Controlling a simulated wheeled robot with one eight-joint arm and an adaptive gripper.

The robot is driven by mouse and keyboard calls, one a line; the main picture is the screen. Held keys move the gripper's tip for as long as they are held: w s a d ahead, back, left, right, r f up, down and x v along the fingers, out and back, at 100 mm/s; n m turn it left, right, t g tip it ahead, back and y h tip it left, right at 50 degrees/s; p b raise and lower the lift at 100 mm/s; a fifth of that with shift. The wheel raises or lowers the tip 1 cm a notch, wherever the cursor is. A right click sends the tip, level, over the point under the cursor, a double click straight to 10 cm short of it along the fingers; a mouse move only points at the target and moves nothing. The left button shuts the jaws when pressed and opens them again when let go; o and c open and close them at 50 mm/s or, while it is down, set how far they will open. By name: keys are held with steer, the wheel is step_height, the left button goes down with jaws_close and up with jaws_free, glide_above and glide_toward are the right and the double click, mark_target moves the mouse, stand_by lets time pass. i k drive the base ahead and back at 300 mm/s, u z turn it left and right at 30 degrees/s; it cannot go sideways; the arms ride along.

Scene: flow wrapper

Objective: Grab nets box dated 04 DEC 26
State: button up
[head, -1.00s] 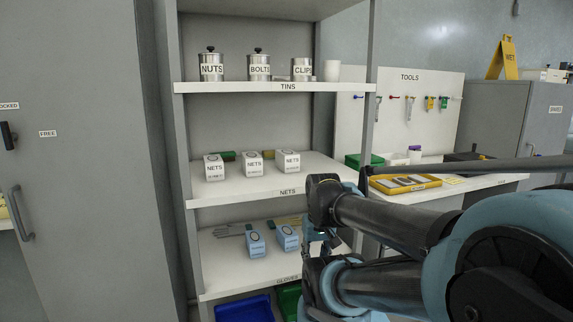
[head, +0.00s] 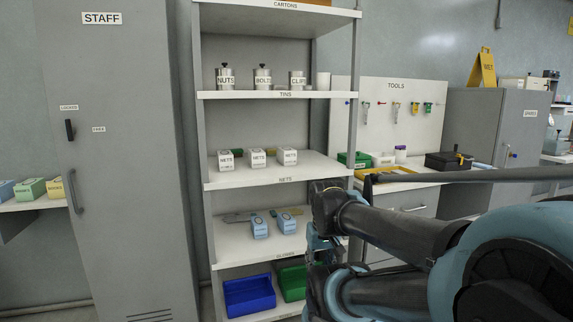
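Three white boxes labelled NETS stand in a row on the shelf marked NETS: a left box (head: 226,160), a middle box (head: 257,159) and a right box (head: 288,156). Each has small print under the name, too small to read, so I cannot tell which is dated 04 DEC 26. Green things sit behind the boxes. My gripper (head: 318,245) hangs at the end of my folded arm, in front of the rack's right side and below the NETS shelf. Its fingers are small and partly hidden by my arm, so its opening is unclear.
The TINS shelf (head: 274,95) is above, with tins and a white cup. Blue boxes (head: 259,227) lie on the GLOVES shelf below. A blue bin (head: 249,295) stands at the bottom. A grey STAFF locker (head: 120,190) flanks the rack left; a tool bench (head: 430,180) flanks it right.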

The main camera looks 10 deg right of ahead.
mark_target(286, 156)
steer(key=k, duration=0.55)
steer(key=z, duration=0.65)
steer(key=i, duration=1)
steer(key=z, duration=0.05)
